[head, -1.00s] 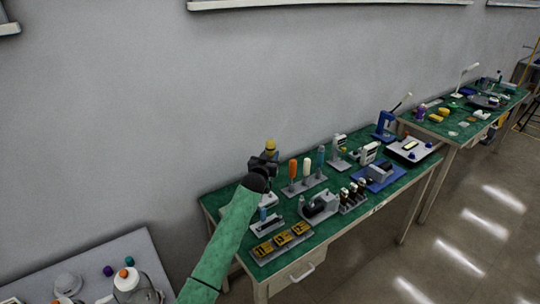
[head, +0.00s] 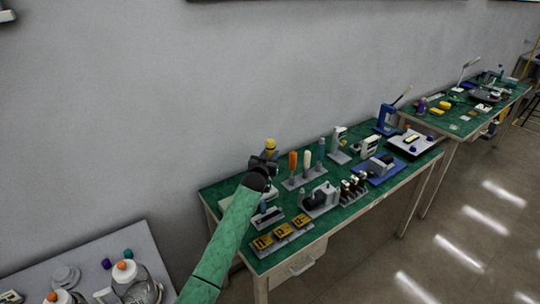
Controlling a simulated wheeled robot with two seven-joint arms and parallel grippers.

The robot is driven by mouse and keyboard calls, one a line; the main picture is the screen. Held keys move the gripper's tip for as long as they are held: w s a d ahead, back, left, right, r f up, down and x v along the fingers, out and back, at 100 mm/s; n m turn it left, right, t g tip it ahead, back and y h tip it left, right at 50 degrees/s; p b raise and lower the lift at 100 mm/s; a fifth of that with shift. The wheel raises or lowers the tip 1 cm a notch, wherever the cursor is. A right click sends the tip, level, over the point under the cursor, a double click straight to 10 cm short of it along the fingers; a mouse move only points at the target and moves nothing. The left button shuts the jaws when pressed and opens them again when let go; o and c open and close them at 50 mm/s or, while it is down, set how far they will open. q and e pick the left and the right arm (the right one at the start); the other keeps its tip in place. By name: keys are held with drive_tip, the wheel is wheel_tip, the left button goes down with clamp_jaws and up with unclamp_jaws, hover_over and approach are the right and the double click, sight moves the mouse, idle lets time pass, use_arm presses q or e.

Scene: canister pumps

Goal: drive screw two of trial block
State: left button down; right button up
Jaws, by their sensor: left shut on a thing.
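My left gripper (head: 264,168) is over the left end of the green bench, shut on a yellow-topped driver (head: 271,146) that stands roughly upright, its yellow end above the jaws. The driver's lower end is hidden by my gripper and arm. A small grey block (head: 268,220) with a blue part on it sits just below my gripper, partly behind my forearm. I cannot tell which piece is the trial block, and no screw can be made out at this size. My right gripper is out of view.
A rack with orange, white and blue handles (head: 293,163) stands right of my gripper. Several yellow units (head: 282,231) lie on a grey tray at the front edge. A grey machine (head: 322,197) and a blue-based device (head: 380,167) are further right. A grey table (head: 118,236) holds jars.

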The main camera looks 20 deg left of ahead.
use_arm(q)
drive_tip(key=shift+r, duration=0.1)
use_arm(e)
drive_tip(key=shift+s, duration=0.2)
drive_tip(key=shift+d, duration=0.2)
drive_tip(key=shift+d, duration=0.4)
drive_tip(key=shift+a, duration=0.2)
